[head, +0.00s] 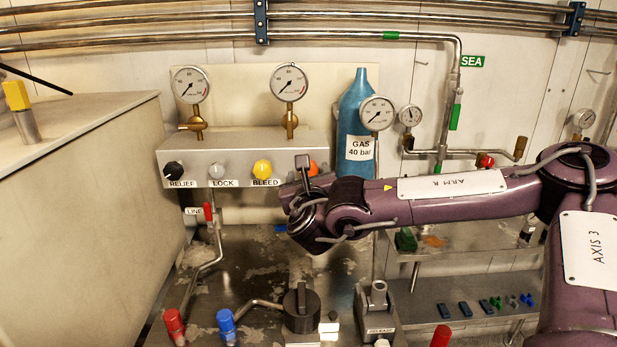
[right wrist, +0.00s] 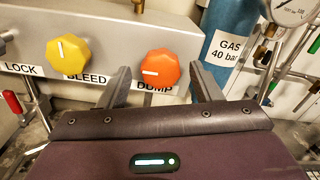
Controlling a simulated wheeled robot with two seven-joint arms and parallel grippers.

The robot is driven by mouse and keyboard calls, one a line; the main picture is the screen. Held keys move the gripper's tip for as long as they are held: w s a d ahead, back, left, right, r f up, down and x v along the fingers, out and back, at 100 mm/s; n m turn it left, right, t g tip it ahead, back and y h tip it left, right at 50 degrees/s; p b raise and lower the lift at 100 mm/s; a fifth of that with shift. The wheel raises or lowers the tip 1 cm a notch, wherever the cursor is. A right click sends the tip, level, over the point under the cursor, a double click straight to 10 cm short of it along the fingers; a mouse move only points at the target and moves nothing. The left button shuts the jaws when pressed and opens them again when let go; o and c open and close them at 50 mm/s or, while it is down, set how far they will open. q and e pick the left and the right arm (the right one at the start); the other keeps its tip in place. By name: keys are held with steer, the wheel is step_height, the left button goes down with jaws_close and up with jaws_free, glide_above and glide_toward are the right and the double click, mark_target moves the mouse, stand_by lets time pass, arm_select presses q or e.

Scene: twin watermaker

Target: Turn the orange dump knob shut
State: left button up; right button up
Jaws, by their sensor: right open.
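The orange dump knob (right wrist: 160,67) is on the front of the grey valve panel, above the label DUMP. Its white pointer line lies about horizontal, pointing left in the right wrist view. In the head view the knob (head: 312,168) is partly hidden behind my right gripper (head: 302,165). In the right wrist view my right gripper (right wrist: 160,85) is open, one finger to each side of the orange knob. Whether the fingers touch it, I cannot tell. My left gripper is not in view.
The yellow bleed knob (right wrist: 69,50) sits just left of the right gripper's left finger. The grey lock knob (head: 217,172) and black relief knob (head: 174,170) are farther left. A blue gas bottle (head: 352,110) stands close on the right. Gauges (head: 289,82) rise above the panel.

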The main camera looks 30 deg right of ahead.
steer(key=shift+x, duration=0.9)
steer(key=shift+s, duration=0.15)
steer(key=c, duration=1)
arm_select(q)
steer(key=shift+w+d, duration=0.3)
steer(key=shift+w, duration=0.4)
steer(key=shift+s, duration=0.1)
